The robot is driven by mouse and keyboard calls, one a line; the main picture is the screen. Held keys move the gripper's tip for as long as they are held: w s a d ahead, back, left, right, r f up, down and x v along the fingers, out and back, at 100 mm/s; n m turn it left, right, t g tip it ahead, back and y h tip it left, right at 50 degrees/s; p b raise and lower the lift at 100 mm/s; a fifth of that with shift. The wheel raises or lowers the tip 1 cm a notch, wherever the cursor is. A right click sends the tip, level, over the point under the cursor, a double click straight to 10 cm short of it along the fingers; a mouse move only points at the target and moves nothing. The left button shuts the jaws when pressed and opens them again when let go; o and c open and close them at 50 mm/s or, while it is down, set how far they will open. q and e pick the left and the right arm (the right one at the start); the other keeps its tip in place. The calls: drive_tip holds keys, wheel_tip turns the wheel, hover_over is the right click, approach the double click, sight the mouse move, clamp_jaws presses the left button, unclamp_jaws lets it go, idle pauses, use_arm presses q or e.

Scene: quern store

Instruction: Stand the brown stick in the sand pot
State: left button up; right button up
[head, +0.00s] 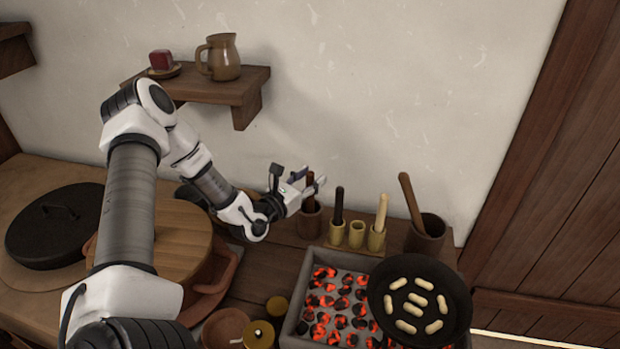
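A brown stick (310,183) rises from a brown pot (309,222) at the left end of a row along the wall. My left gripper (313,178) reaches in from the left, its fingertips at the upper part of this stick. Whether the fingers press on it is too small to tell. To the right, a dark stick (339,203) stands in a yellowish pot (337,234). Beside it is a sand-coloured pot (357,234) with no stick in it. A pale stick (382,210) leans in another yellowish pot (377,239). My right gripper is not in view.
A dark mug (428,238) holding a wooden handle (411,200) stands right of the row. In front, a brazier of glowing coals (330,300) bears a black pan (420,300). A shelf (215,85) with a jug (220,57) hangs above left.

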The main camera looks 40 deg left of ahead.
use_arm(q)
wheel_tip(320, 180, up, 9)
drive_tip(key=shift+a, duration=0.1)
drive_tip(key=shift+r, duration=0.5)
